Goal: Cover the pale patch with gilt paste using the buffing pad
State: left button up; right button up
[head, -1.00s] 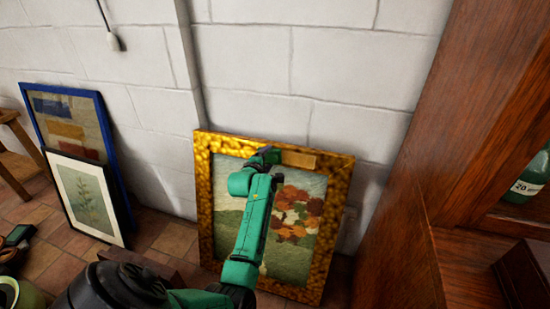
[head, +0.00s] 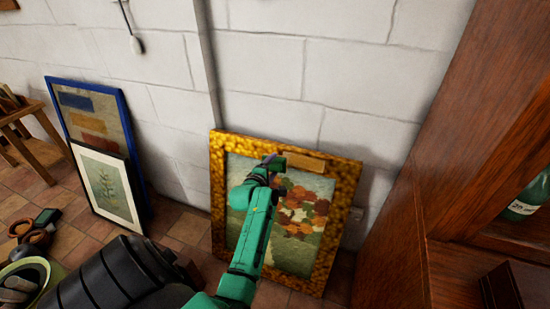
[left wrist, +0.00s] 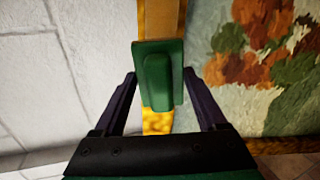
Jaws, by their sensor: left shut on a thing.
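A gilt picture frame (head: 218,190) leans against the wall around an autumn-tree painting. A pale tan patch (head: 308,164) shows on its top rail; it also appears in the left wrist view (left wrist: 163,18). My left gripper (head: 268,168) is shut on the green buffing pad (left wrist: 158,75), between its dark fingers in the left wrist view. The pad is at the left end of the visible patch and hides part of the rail. I cannot tell whether it touches the rail. No gilt paste is clearly visible. My right gripper is not in view.
A blue-framed picture (head: 118,95) and a black-framed plant print (head: 110,185) lean at the left. A brown wooden cabinet (head: 400,200) stands close on the right. A pale-green-rimmed bowl (head: 50,270) and small pots (head: 35,237) are at lower left.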

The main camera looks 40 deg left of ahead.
aim_at(271, 168)
pick_arm(q)
jog(key=shift+s+d+r+p, duration=0.1)
jog(key=shift+s+r+p, duration=0.1)
jog(key=shift+p, duration=0.1)
jog(key=shift+p+v, duration=1)
jog(key=shift+v, duration=0.05)
jog(key=shift+s+r, duration=0.1)
jog(key=shift+s, duration=0.15)
jog(key=shift+w+f, duration=0.1)
jog(key=shift+f, duration=0.1)
